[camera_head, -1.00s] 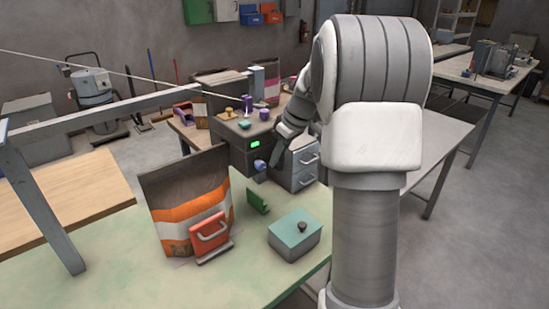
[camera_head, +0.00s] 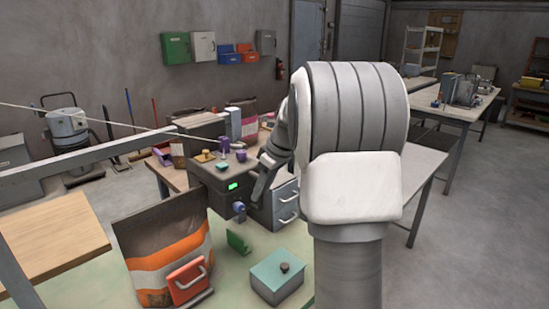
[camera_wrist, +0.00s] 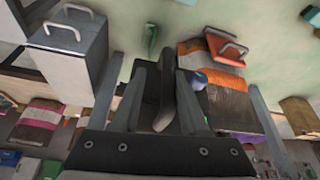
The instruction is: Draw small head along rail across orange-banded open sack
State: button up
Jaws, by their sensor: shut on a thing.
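The open sack (camera_head: 165,245) with an orange band and a pale band stands upright at the left of the green-topped table. It shows upside down in the wrist view (camera_wrist: 230,105). A dark block (camera_head: 205,183) with a green display and a blue knob (camera_head: 239,207) stands to the right of the sack. My gripper (camera_head: 255,196) hangs beside this block. In the wrist view my gripper (camera_wrist: 163,75) is shut on a dark bar-like part between its fingers; I cannot tell whether this is the small head.
An orange box with a handle (camera_head: 187,280) stands against the sack's front. A small green piece (camera_head: 238,242) and a teal-lidded box (camera_head: 279,273) are on the table to the right. A grey drawer unit (camera_head: 285,205) is behind them. A post and thin line cross the left.

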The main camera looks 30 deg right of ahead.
jog(key=v, duration=1.4)
jog(key=shift+r+p, duration=0.35)
jog(key=shift+p, duration=0.1)
jog(key=shift+s, duration=0.1)
jog(key=s+a+r+m+t, duration=0.1)
jog(key=s+a, duration=0.2)
jog(key=a, duration=0.4)
jog(key=s+a, duration=0.3)
jog(key=a, duration=0.4)
jog(key=s+a+f+m+h, duration=0.1)
jog(key=s+a+f+m, duration=0.1)
jog(key=s, duration=0.6)
jog(key=s+a+f+m, duration=0.2)
jog(key=s+a+f, duration=0.3)
jog(key=s+f, duration=0.2)
jog(key=shift+s+f+t+h, duration=0.3)
jog(key=shift+s+f+h, duration=0.1)
jog(key=shift+s, duration=0.45)
jog(key=shift+r, duration=0.1)
